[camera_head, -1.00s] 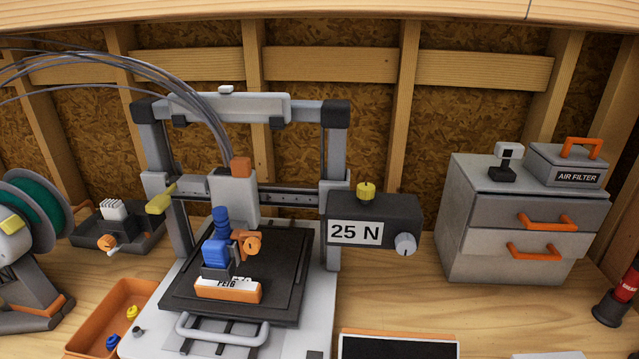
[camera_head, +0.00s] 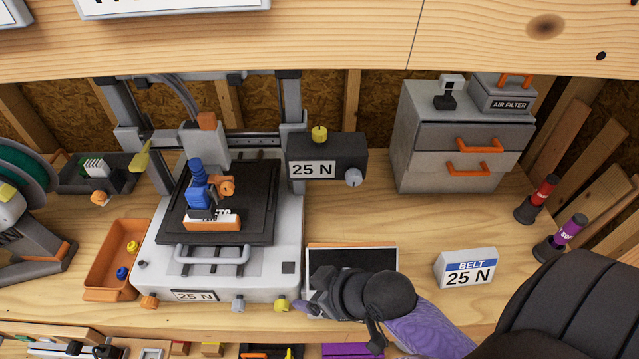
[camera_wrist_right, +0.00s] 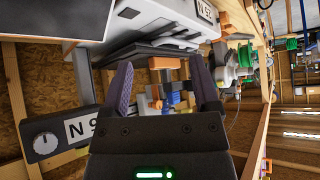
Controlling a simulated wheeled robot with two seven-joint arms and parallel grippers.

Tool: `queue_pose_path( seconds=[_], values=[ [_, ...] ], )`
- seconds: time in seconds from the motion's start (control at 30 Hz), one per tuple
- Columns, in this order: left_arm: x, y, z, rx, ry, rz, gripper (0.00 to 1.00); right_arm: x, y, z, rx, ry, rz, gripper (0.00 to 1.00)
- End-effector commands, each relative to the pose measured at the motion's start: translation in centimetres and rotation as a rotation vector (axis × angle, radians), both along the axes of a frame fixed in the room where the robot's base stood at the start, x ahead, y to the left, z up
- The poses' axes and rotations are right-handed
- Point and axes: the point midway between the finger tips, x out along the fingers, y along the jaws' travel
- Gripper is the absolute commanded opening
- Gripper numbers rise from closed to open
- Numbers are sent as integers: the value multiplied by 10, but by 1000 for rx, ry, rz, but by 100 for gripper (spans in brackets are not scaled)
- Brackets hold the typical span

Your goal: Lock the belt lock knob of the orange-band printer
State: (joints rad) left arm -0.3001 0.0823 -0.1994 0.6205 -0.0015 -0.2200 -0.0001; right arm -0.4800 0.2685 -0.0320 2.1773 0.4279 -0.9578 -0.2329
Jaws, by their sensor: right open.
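The printer (camera_head: 285,220) stands left of centre in the head view. On its right upright is a dark box (camera_head: 350,150) marked 25 N, with a yellow knob (camera_head: 319,133) on top and a grey dial knob (camera_head: 354,177) in front. Along the base's front edge are an orange knob (camera_head: 148,301), a grey knob (camera_head: 238,306) and a yellow knob (camera_head: 281,304). My right gripper (camera_head: 306,304) is just right of that yellow knob; contact cannot be told. In the wrist view it is open and empty (camera_wrist_right: 160,62), with the dark box (camera_wrist_right: 65,147) upside down at left.
A screen (camera_head: 345,257) lies behind my right gripper. A BELT 25 N sign (camera_head: 466,268) stands right of it. An orange bin (camera_head: 110,270) is left of the printer. Grey drawers (camera_head: 440,155) stand at the back right. A wooden shelf (camera_head: 330,35) crosses the top.

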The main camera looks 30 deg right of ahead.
Motion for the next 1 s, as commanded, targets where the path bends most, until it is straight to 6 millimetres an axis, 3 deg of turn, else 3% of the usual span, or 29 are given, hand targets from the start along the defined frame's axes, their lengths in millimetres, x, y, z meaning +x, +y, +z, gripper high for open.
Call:
queue_pose_path(
  seconds=[0.13,0.23,0.4,0.47,0.57,0.8,1.0],
  values=[
    [1,-1,6,-1,-1,2,59,50,-25,48,97,-320,-2,79],
    [1,-2,6,-3,-2,2,59,78,-59,78,134,-525,-84,79],
    [1,-2,6,-4,-1,3,59,105,-125,119,130,-779,-276,79],
    [1,-2,6,-4,-1,3,59,108,-138,125,124,-820,-318,79],
    [1,-2,7,-4,-1,3,59,117,-145,129,123,-842,-342,79],
    [0,-2,7,-3,0,2,59,168,-142,129,126,-842,-341,79],
    [0,-2,2,-3,0,1,59,198,-140,127,127,-838,-339,79]
  ],
)
